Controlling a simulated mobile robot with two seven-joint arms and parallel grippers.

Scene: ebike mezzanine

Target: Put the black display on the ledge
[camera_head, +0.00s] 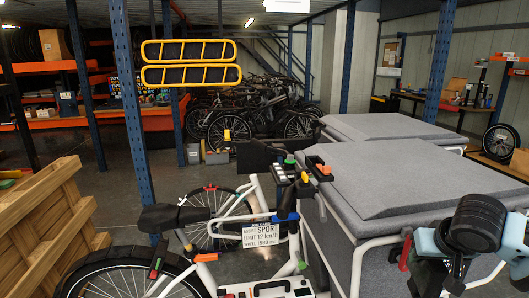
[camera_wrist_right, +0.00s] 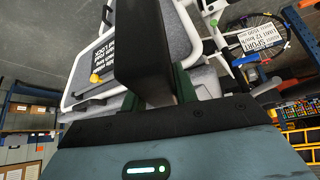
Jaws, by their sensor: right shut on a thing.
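In the right wrist view, the black display (camera_wrist_right: 150,50) is a dark slab between the two dark green fingers of my right gripper (camera_wrist_right: 158,88), which is shut on it. In the head view my right gripper (camera_head: 447,268) is at the lower right, in front of the grey padded cart; the display cannot be made out clearly there. I cannot tell for sure which surface is the ledge; the grey padded top (camera_head: 400,170) has a raised, sloped part. My left gripper is not in view.
A white bike (camera_head: 262,205) with a sign stands front centre, its handlebar close to the cart. A wooden crate (camera_head: 50,215) is at left. A blue post (camera_head: 133,110) rises behind the bike. A second grey cart (camera_head: 385,127) stands behind. A workbench (camera_head: 440,103) is at back right.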

